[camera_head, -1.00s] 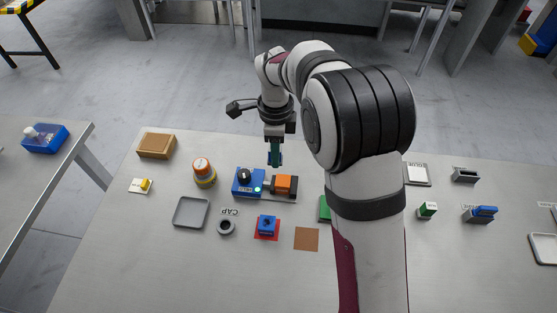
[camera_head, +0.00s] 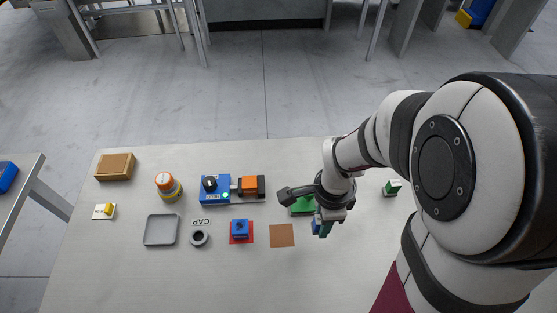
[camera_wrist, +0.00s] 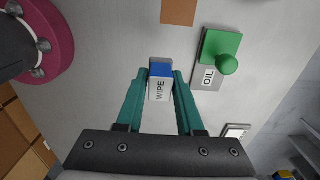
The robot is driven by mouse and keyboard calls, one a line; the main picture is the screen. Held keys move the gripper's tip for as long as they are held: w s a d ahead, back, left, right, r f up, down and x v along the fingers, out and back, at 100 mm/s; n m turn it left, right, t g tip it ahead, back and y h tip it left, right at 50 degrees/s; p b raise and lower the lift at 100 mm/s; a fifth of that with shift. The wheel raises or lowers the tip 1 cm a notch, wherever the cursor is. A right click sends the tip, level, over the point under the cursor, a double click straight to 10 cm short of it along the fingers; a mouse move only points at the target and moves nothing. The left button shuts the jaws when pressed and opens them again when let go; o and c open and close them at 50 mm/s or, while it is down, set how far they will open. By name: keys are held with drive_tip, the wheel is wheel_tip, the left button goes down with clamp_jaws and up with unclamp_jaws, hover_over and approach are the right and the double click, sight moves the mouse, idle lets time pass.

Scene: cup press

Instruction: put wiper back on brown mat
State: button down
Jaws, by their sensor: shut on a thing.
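The wiper (camera_wrist: 160,82) is a small block, blue at one end and white with a "WIPE" label. My gripper (camera_wrist: 161,78) is shut on it, with a teal finger on each side. The brown mat (camera_head: 282,235) is a flat square on the table; it looks bare. In the head view my gripper (camera_head: 322,229) is to the right of the mat, with a bit of the blue wiper showing at the fingers. In the wrist view the mat (camera_wrist: 179,12) is at the top edge, beyond the wiper. The height of the wiper above the table is unclear.
A green block with a knob (camera_wrist: 222,48) on an "OIL" plate is near the gripper. A blue block on a red mat (camera_head: 241,241) is left of the brown mat. The front table area is clear.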

hover_over(282, 236)
wheel_tip(282, 236, down, 5)
drive_tip(key=shift+d+r, duration=0.1)
drive_tip(key=shift+d, duration=0.05)
wheel_tip(282, 236, down, 4)
drive_tip(key=shift+f, duration=0.1)
drive_tip(key=shift+f, duration=0.15)
drive_tip(key=c, duration=0.5)
unclamp_jaws()
drive_tip(key=shift+c, duration=0.2)
wheel_tip(282, 236, up, 12)
drive_tip(key=s+d+r+n+y, duration=0.1)
drive_tip(key=s+r+n, duration=0.3)
drive_tip(key=s+n, duration=0.2)
drive_tip(key=s+d+r+n, duration=0.2)
drive_tip(key=s+r+n, duration=0.3)
drive_tip(key=s, duration=0.4)
drive_tip(key=shift+n+y, duration=0.4)
drive_tip(key=shift+n, duration=0.3)
